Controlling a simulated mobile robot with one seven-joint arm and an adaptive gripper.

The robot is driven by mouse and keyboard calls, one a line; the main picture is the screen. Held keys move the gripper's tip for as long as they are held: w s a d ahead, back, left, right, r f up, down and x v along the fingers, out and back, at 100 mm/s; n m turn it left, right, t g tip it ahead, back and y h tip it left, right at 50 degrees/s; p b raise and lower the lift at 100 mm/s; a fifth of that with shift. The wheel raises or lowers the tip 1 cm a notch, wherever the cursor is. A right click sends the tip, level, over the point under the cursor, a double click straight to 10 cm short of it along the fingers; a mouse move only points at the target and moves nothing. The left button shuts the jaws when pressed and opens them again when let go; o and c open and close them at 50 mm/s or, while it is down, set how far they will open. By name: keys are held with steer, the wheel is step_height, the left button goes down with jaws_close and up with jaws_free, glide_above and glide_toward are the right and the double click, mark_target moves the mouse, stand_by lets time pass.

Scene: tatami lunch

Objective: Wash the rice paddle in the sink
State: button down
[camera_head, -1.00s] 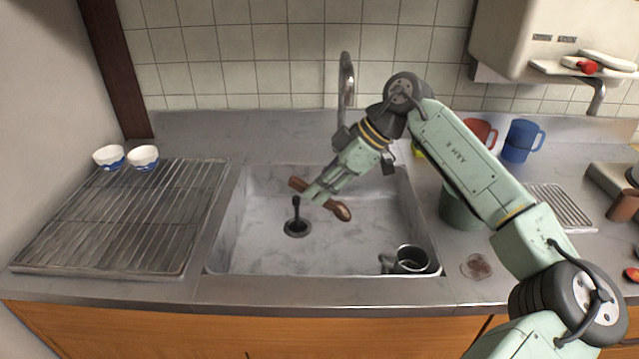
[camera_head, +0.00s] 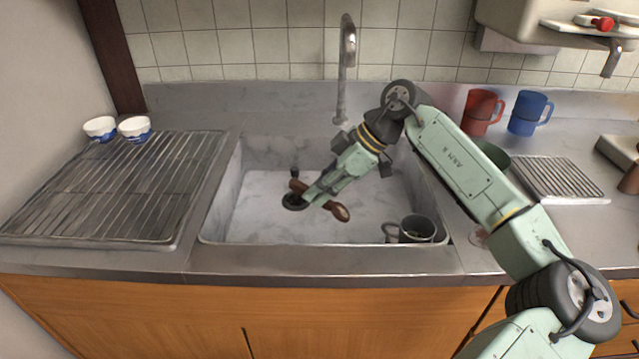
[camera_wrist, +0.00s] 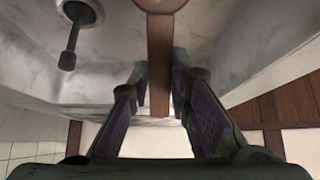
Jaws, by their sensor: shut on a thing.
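The rice paddle (camera_head: 339,211) is brown and wooden. My gripper (camera_head: 312,196) is shut on it and holds it over the sink (camera_head: 262,205). In the wrist view the paddle (camera_wrist: 160,62) runs between the two fingers (camera_wrist: 160,95), with its wide end cut off at the top edge. The grey tap (camera_head: 346,70) rises behind the sink; no water is seen running from it. The dark drain (camera_head: 294,202) lies behind the paddle, and a dark stick-like piece stands up from it, also in the wrist view (camera_wrist: 71,45).
A dark mug (camera_head: 417,229) stands in the sink's front right corner. A wire rack (camera_head: 110,190) and two small bowls (camera_head: 134,128) are at the left. A red mug (camera_head: 481,112), a blue mug (camera_head: 529,113) and a ridged tray (camera_head: 560,178) are at the right.

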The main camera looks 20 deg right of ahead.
steer(key=shift+f+b, duration=2.15)
steer(key=shift+f, duration=1.75)
steer(key=shift+a, duration=0.1)
steer(key=shift+w+a, duration=0.15)
steer(key=shift+a, duration=0.35)
steer(key=shift+d, duration=0.1)
steer(key=shift+d, duration=0.55)
steer(key=shift+r+p, duration=5.2)
steer(key=shift+r, duration=2.05)
